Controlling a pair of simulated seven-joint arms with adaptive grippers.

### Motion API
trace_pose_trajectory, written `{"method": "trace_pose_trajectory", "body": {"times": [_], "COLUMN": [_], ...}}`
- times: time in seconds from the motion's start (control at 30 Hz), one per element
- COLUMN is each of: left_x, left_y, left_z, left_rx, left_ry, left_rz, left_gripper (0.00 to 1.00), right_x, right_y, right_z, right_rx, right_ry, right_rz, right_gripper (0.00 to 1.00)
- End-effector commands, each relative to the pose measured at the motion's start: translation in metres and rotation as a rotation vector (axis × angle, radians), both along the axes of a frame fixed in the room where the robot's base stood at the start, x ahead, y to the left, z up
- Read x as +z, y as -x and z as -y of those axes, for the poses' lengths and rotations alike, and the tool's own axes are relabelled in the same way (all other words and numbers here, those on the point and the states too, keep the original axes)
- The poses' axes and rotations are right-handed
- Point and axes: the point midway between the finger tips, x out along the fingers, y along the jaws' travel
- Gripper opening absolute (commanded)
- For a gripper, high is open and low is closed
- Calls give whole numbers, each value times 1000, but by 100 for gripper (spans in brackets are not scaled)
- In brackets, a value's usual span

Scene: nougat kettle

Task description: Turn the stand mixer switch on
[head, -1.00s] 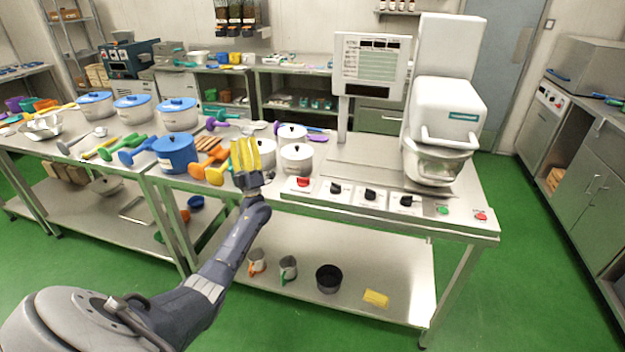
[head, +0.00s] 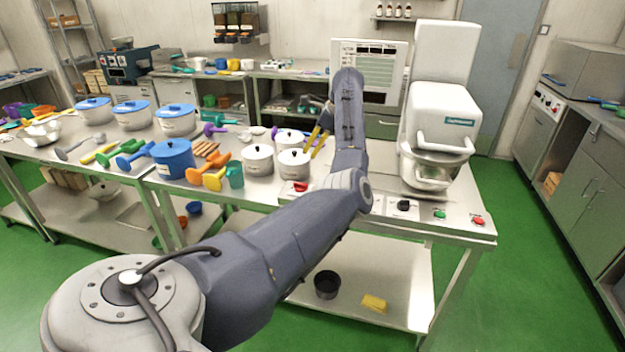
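The white stand mixer (head: 440,112) stands at the right end of the steel table, with its metal bowl (head: 432,178) under the head. Along the table's front edge are a red switch (head: 300,187), a black knob (head: 404,205), a green button (head: 440,214) and a red button (head: 478,220). Their labels are too small to read. My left arm covers the panel between the red switch and the black knob. My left gripper (head: 317,142), with yellow fingers, is above the table beside the white pots, left of the mixer. It appears empty; its finger gap is unclear. My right gripper is out of view.
White lidded pots (head: 294,163) stand close to my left gripper. A blue pot (head: 173,160) and colored utensils lie further left. A display board (head: 370,68) rises behind my forearm. Bare tabletop (head: 385,160) shows between my forearm and the mixer.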

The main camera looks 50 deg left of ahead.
Motion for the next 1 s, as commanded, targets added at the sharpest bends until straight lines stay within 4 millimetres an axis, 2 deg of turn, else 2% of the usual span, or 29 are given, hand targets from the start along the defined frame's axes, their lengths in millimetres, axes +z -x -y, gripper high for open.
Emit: {"method": "trace_pose_trajectory", "body": {"times": [0.1,0.27,1.0], "left_x": [1,-11,-127], "left_y": [-8,-6,19], "left_z": [8,5,-36], "left_rx": [5,8,4], "left_ry": [39,46,44], "left_rz": [41,48,43], "left_gripper": [34,34,34], "right_x": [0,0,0], "right_y": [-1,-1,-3], "right_z": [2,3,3], "right_rx": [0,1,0], "right_ry": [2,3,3], "right_rz": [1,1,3], "right_gripper": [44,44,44]}}
